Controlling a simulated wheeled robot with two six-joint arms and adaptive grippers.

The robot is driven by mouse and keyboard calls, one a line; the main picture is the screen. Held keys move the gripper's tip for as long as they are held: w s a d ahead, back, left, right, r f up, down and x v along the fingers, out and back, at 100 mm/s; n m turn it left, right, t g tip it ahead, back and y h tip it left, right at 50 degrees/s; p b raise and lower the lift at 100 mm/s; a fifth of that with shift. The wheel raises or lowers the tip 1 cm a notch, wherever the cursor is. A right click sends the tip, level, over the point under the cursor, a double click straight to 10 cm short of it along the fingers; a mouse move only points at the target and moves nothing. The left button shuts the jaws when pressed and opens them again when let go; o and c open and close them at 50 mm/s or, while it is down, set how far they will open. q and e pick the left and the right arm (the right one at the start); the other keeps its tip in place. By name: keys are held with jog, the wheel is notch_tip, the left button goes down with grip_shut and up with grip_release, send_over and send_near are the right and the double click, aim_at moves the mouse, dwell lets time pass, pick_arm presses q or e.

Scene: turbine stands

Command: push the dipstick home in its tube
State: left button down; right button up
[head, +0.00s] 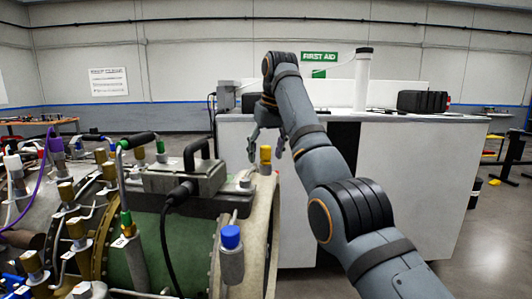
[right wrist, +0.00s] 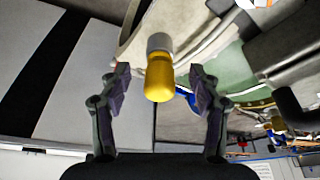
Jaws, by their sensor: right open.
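The yellow-handled dipstick (head: 265,154) stands upright at the right end of the green turbine casing. Its yellow handle (right wrist: 159,82) also shows in the right wrist view, with a grey collar (right wrist: 160,43) at its base, probably the tube's mouth. How far the dipstick sits in the tube cannot be told. My right gripper (head: 266,158) is open, with one finger on each side of the handle in the picture. In the right wrist view the open fingers (right wrist: 160,75) flank the handle, with gaps on both sides. My left gripper is not in view.
A blue-capped grey cylinder (head: 231,240) stands in front on the casing. A grey box with a handle (head: 187,178) and a black cable lies to the left. Several brass fittings crowd the far left. A white cabinet (head: 420,180) stands behind; open floor lies right.

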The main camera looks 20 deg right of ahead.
jog(key=shift+w, duration=0.1)
jog(key=shift+v, duration=1.55)
jog(key=shift+p+v, duration=0.75)
jog(key=shift+v, duration=1.3)
jog(key=shift+f, duration=0.15)
